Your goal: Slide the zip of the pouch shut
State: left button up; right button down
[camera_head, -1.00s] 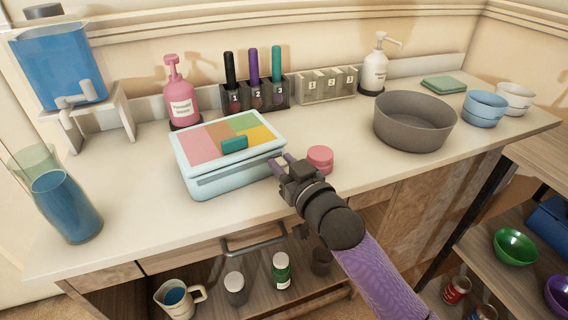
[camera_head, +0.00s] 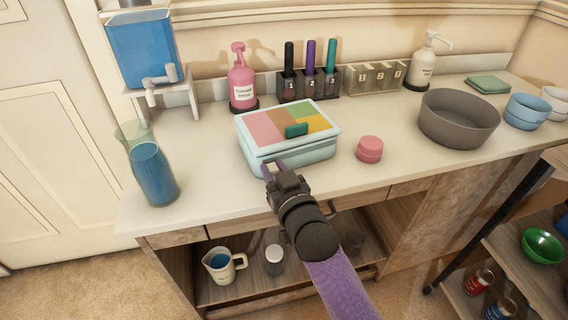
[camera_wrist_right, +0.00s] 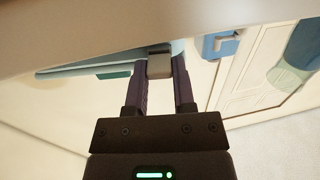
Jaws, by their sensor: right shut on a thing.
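The pouch (camera_head: 300,155) is a pale blue box shape on the counter, with a lid of pink, brown, green and yellow panels and a teal tab (camera_head: 296,130) on top. My right gripper (camera_head: 273,168) is at the pouch's front face, near its left end. In the right wrist view, its two purple fingers (camera_wrist_right: 159,72) are shut on a small grey block, the zip slider (camera_wrist_right: 158,65). The pouch's edge shows just beyond the fingers. The zip line is mostly hidden by the gripper in the head view. My left gripper is out of view.
A pink pump bottle (camera_head: 241,80) and a marker rack (camera_head: 310,85) stand behind. A blue carafe (camera_head: 154,175) stands left, with clear counter between.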

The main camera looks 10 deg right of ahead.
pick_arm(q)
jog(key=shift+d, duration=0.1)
pick_arm(e)
jog(key=shift+c, duration=2.3)
grip_release()
pick_arm(q)
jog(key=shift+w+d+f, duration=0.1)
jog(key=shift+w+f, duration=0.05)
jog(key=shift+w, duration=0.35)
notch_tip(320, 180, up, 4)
jog(key=p, duration=0.4)
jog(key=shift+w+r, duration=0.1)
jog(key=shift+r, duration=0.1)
pick_arm(e)
jog(key=s, duration=0.3)
jog(key=s+d, duration=0.1)
jog(key=s, duration=0.2)
jog(key=s+d, duration=0.1)
jog(key=s, duration=0.2)
jog(key=shift+s, duration=0.35)
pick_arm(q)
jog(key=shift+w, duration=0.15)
